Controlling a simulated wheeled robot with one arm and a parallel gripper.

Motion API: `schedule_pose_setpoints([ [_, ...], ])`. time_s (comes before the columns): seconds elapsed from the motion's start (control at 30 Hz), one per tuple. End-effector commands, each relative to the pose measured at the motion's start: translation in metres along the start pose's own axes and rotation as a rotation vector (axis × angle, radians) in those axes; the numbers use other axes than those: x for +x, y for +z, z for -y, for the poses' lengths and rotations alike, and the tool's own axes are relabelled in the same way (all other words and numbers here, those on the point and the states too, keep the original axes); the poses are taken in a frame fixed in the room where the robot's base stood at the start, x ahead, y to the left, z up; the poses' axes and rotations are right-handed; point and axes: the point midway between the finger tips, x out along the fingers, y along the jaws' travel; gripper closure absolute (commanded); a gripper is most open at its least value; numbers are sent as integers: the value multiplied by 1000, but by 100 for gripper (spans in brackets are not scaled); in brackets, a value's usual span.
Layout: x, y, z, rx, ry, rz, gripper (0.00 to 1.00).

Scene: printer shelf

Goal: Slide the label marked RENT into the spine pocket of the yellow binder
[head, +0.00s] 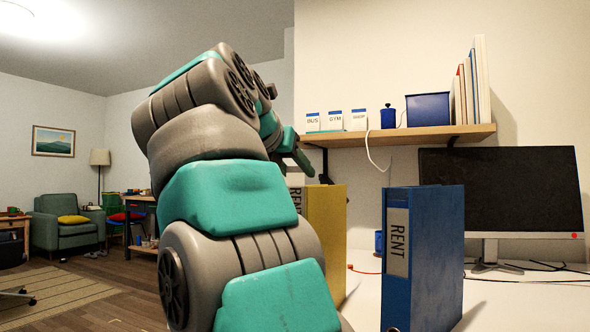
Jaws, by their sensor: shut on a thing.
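The yellow binder (326,232) stands upright on the white desk, its lower spine hidden by my arm. A pale label (295,181) with RENT lettering shows at the top of its spine. My gripper (302,165) points down just above this label and is shut, apparently on its top edge, though the contact is small and partly hidden. I cannot tell how much of the label is inside the spine pocket. The blue binder (437,255) stands to the right, with another RENT label (397,242) on its spine.
A wooden shelf (400,135) above holds BUS (312,122) and GYM (335,121) cards, another card, a blue box (427,109) and upright books. A monitor (500,195) stands at the right. Cables lie on the desk (520,305), with clear room at front right.

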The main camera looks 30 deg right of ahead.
Motion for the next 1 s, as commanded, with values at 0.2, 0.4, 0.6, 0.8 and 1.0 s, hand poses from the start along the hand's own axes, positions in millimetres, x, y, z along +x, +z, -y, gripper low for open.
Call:
schedule_pose_setpoints([
  [0.2,0,0,0,0,0,0,42],
  [0.4,0,0,0,0,0,0,20],
  [0.6,0,0,0,0,0,0,17],
  [0.8,0,0,0,0,0,0,0],
  [1.0,0,0,0,0,0,0,0],
])
